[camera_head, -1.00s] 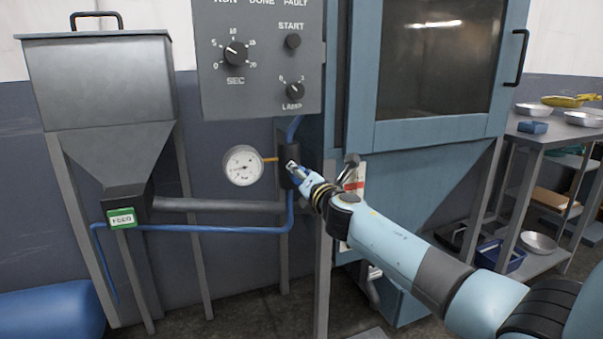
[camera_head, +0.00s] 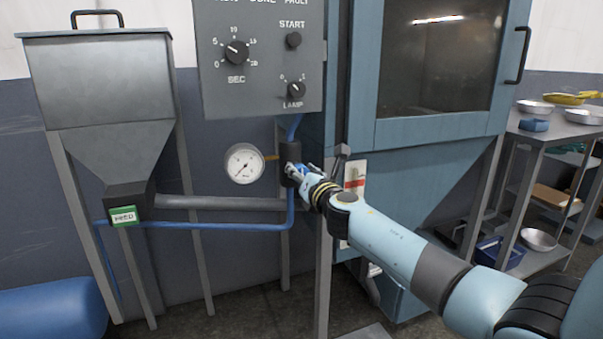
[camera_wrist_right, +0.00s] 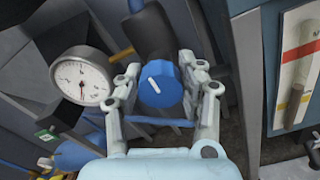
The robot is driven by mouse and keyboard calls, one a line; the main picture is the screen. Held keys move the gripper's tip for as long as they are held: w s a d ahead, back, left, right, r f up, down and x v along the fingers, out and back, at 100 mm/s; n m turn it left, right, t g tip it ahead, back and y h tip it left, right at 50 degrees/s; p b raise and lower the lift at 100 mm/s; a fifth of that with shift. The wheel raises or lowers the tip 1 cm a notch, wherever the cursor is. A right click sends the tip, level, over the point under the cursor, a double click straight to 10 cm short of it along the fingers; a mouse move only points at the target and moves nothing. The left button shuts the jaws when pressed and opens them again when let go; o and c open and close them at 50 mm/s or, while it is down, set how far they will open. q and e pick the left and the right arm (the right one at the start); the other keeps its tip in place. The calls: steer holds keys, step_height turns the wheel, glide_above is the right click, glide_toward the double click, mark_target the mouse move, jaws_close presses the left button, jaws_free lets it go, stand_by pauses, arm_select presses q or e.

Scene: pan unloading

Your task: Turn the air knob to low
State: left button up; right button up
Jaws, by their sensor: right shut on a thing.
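The air knob (camera_wrist_right: 160,86) is blue with a white pointer line, in the right wrist view. It sits on the front of a dark regulator body (camera_head: 290,157) with blue hose above and below. My right gripper (camera_wrist_right: 168,84) is shut on the knob, with one finger on each side of it. In the head view the right gripper (camera_head: 297,172) covers most of the knob. The white line leans to the upper left in the wrist view. A round white gauge (camera_head: 244,163) is left of the regulator and shows in the wrist view (camera_wrist_right: 82,80). My left gripper is not in view.
A grey control panel (camera_head: 215,85) with dials hangs above the regulator. A grey hopper (camera_head: 98,80) stands at left, and a blue cabinet (camera_head: 425,138) at right. A grey post (camera_head: 321,270) stands below the panel, close to my right forearm.

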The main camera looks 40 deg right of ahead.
steer(key=shift+f, duration=0.2)
steer(key=o, duration=1.2)
steer(key=shift+r, duration=0.1)
steer(key=shift+c, duration=0.2)
steer(key=v, duration=1.2)
